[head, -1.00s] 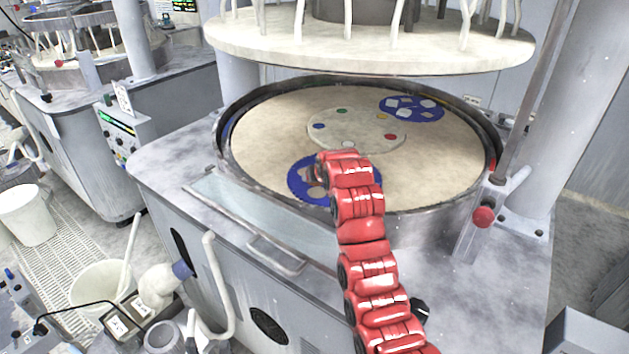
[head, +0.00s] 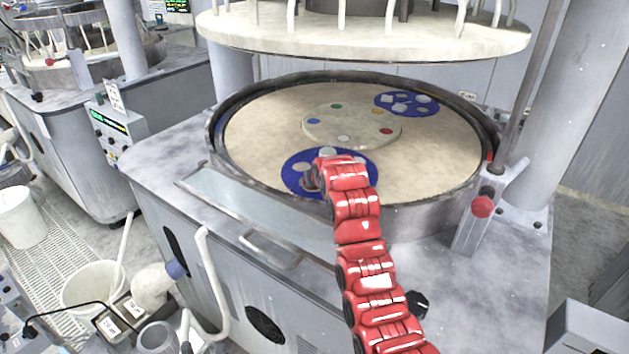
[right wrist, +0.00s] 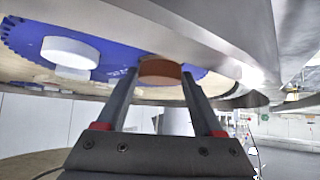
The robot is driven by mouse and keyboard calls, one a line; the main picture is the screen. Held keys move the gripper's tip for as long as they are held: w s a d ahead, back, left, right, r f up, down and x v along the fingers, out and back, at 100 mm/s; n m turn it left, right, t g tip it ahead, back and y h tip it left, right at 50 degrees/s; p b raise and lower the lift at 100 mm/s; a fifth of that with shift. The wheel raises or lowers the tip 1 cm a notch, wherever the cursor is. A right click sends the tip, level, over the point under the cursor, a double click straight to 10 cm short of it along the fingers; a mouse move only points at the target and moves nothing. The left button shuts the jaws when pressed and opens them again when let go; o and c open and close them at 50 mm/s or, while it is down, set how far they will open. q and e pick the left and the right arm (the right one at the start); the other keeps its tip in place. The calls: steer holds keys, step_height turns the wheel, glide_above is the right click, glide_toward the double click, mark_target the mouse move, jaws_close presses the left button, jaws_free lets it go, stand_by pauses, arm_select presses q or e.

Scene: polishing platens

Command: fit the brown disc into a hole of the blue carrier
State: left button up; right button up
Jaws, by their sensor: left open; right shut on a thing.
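The near blue carrier (head: 291,169) lies flat on the beige platen, partly hidden by my red right arm. It also shows in the right wrist view (right wrist: 112,58), where the picture looks upside down. The brown disc (right wrist: 160,71) is between the fingertips of my right gripper (right wrist: 160,78), which is shut on it. The disc is right at the carrier; I cannot tell whether it sits in a hole or just above one. In the head view the right gripper (head: 312,181) is small, over the carrier's left part. My left gripper is in neither view.
A white disc (right wrist: 70,51) sits in the carrier beside the brown one. A second blue carrier (head: 385,99) with several pale pieces lies at the back right. A raised metal rim (head: 218,140) surrounds the platen (head: 255,125). The upper plate (head: 365,47) hangs above.

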steer(key=shift+f, duration=0.3)
steer(key=shift+s+f+b, duration=0.2)
steer(key=shift+f+b, duration=0.15)
steer(key=shift+b, duration=0.15)
